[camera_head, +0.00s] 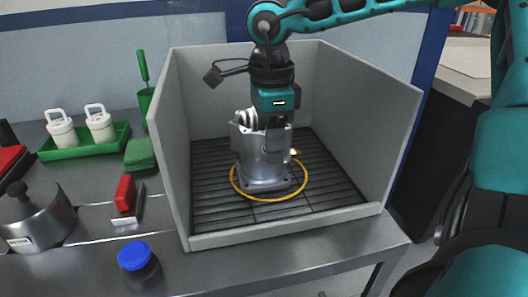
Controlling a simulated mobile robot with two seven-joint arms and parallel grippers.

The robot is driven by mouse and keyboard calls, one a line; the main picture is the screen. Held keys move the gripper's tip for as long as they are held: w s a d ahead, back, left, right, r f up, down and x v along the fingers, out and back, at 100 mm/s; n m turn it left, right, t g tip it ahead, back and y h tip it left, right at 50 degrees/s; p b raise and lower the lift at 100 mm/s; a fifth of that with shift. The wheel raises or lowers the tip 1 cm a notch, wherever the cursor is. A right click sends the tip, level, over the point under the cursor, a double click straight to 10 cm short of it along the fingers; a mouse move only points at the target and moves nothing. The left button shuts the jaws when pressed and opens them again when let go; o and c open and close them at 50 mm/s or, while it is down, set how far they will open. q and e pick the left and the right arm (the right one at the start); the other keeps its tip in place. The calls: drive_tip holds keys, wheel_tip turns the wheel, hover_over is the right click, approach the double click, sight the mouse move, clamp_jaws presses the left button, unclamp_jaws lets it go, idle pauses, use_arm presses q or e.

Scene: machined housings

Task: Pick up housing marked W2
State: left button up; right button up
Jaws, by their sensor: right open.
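A grey metal housing (259,174) stands upright inside a grey open-fronted box (178,130), on its dark slatted floor. A yellow ring (267,199) lies on the floor around its base. I cannot read any W2 mark on it. My right gripper (268,137) reaches down from above, with its fingers at the housing's upper part. The gripper is open, and the housing hides part of the fingers. I cannot tell whether a finger touches it. My left gripper is not in view.
The box walls stand close on the left, back and right. On the bench at left are a green tray (122,130) with two white-lidded containers, a red-handled brush (125,194), a metal pot (35,217) and a blue-capped jar (134,256).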

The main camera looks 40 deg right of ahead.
drive_tip(key=shift+c, duration=0.3)
clamp_jaws()
drive_tip(key=shift+w+r, duration=0.1)
drive_tip(key=shift+r, duration=0.05)
idle(0.8)
